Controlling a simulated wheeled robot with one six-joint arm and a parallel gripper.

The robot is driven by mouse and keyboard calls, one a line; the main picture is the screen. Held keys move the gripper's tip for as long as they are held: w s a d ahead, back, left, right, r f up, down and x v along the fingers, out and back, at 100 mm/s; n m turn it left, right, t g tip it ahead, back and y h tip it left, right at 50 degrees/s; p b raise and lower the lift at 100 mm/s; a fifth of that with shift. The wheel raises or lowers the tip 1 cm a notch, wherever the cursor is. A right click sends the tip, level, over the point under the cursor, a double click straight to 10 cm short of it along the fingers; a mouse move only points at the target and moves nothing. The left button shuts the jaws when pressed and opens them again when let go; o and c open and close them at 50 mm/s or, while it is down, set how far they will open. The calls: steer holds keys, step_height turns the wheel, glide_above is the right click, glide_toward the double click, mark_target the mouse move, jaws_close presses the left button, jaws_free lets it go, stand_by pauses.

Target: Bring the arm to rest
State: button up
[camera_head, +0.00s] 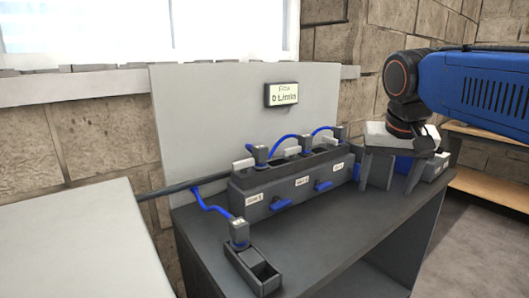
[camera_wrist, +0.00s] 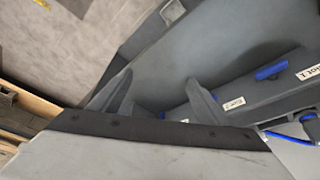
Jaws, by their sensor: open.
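My gripper (camera_head: 387,184) hangs at the right side of the head view, below my blue arm, with its fingers pointing down. Its two grey fingers are apart with nothing between them. It is over the right end of the dark bench (camera_head: 330,232), beside the right end of the grey valve block (camera_head: 262,188). In the wrist view the two fingers of my gripper (camera_wrist: 157,86) stand apart and empty. The valve block (camera_wrist: 240,97) with its blue levers shows to their right. Whether the fingertips touch the bench cannot be told.
Blue hoses with grey plugs run along the valve block's top. One hose (camera_head: 212,208) leads to a plug in a small holder (camera_head: 262,274) at the bench front. A display (camera_head: 281,94) hangs on the back panel (camera_head: 205,115). A pale surface (camera_head: 80,245) lies left, wooden shelving (camera_head: 490,187) right.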

steer(key=s+f+n, duration=0.1)
steer(key=s+f, duration=0.7)
steer(key=f, duration=0.2)
steer(key=s+d+f+n+t+y, duration=0.1)
steer(key=s+f+n, duration=0.1)
steer(key=s+f, duration=0.5)
step_height(320, 180, down, 4)
steer(key=shift+s+d, duration=0.25)
steer(key=shift+s, duration=0.1)
